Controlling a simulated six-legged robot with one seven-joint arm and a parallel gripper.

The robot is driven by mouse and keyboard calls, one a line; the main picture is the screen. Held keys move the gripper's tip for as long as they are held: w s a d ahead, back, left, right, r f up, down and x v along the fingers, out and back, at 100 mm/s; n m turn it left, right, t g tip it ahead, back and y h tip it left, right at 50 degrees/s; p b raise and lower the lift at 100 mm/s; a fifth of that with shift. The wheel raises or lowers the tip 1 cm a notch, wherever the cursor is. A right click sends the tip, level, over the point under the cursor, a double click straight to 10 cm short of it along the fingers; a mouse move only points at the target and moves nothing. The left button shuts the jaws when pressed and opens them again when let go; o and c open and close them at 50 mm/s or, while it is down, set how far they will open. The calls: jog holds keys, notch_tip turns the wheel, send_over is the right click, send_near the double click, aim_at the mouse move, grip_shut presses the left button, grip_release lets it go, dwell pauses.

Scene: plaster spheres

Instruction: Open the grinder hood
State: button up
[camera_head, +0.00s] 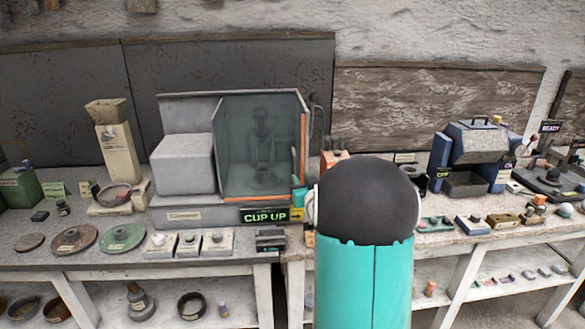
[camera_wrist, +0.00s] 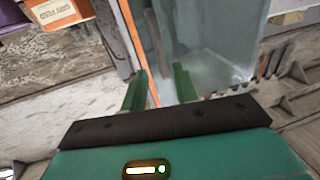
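The hood (camera_head: 258,145) is a dark, see-through box with an orange edge on a grey machine, left of centre in the head view. It looks closed. A grey loop handle (camera_head: 317,120) shows at its right side. In the wrist view its glass pane (camera_wrist: 215,35) and orange edge (camera_wrist: 139,45) fill the upper middle. My gripper (camera_wrist: 160,78) has two green fingers standing apart, with the orange edge running between them in the picture. I cannot tell whether they touch it. In the head view my arm hides most of the gripper.
A "CUP UP" sign (camera_head: 265,216) stands at the bench front below the hood. An orange box (camera_wrist: 58,14) shows upper left in the wrist view. A blue machine (camera_head: 472,155) stands on the right bench. Discs and small blocks crowd the left bench front.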

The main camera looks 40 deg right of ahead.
aim_at(294, 168)
jog(key=x, duration=0.8)
jog(key=shift+w, duration=0.2)
jog(key=shift+c, duration=0.4)
grip_shut()
